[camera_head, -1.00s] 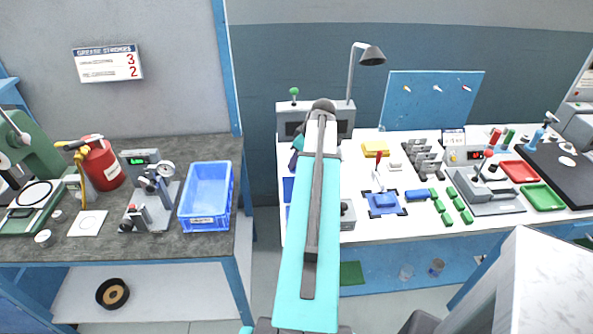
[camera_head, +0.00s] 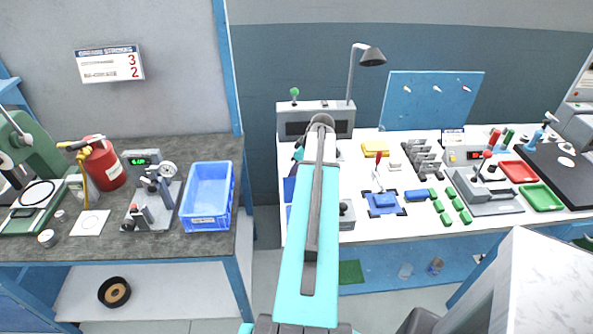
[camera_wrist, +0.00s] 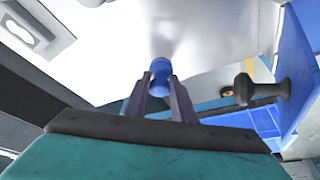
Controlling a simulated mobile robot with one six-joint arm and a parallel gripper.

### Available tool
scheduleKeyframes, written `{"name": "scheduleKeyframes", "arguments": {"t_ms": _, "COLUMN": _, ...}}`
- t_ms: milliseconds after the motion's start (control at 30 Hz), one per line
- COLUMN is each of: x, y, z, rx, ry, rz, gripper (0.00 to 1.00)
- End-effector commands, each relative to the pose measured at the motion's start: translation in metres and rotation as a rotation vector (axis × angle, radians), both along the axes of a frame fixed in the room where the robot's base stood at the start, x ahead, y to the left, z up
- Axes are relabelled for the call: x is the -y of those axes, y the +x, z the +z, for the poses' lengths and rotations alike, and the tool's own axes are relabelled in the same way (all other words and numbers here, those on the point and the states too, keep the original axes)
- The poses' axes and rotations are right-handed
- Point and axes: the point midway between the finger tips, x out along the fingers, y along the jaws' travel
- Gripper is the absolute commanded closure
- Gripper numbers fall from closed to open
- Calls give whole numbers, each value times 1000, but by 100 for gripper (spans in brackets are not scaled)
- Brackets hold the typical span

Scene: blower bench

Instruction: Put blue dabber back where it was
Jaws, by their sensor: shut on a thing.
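In the wrist view my gripper (camera_wrist: 160,96) is shut on the blue dabber (camera_wrist: 160,72), a short blue cylinder that stands out beyond the fingertips. Its far end is over a pale, blurred surface, and I cannot tell whether it touches anything. In the head view my arm hides the dabber and most of the gripper. They are over the left part of the white bench (camera_head: 362,222).
In the wrist view a dark knobbed part (camera_wrist: 262,91) and a blue wall (camera_wrist: 299,70) stand close on the right. In the head view a lamp (camera_head: 371,56), a grey box (camera_head: 340,118) and a blue fixture (camera_head: 383,203) are near my arm. A blue bin (camera_head: 208,197) stands left.

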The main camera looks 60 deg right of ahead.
Motion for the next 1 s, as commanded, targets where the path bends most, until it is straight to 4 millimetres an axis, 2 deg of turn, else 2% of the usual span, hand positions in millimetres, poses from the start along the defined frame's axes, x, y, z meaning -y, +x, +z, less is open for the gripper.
{"name": "scheduleKeyframes", "arguments": {"t_ms": 167, "x": 0, "y": 0, "z": -8, "rx": 1, "ry": -1, "rz": 0, "gripper": 95}}
{"name": "scheduleKeyframes", "arguments": {"t_ms": 600, "x": 1, "y": -1, "z": -12, "rx": 1, "ry": -1, "rz": -2, "gripper": 95}}
{"name": "scheduleKeyframes", "arguments": {"t_ms": 633, "x": 1, "y": -1, "z": -12, "rx": 1, "ry": -1, "rz": -2, "gripper": 74}}
{"name": "scheduleKeyframes", "arguments": {"t_ms": 733, "x": 1, "y": -1, "z": -11, "rx": 0, "ry": -1, "rz": -2, "gripper": 58}}
{"name": "scheduleKeyframes", "arguments": {"t_ms": 1000, "x": 1, "y": -1, "z": -11, "rx": 0, "ry": -1, "rz": -2, "gripper": 58}}
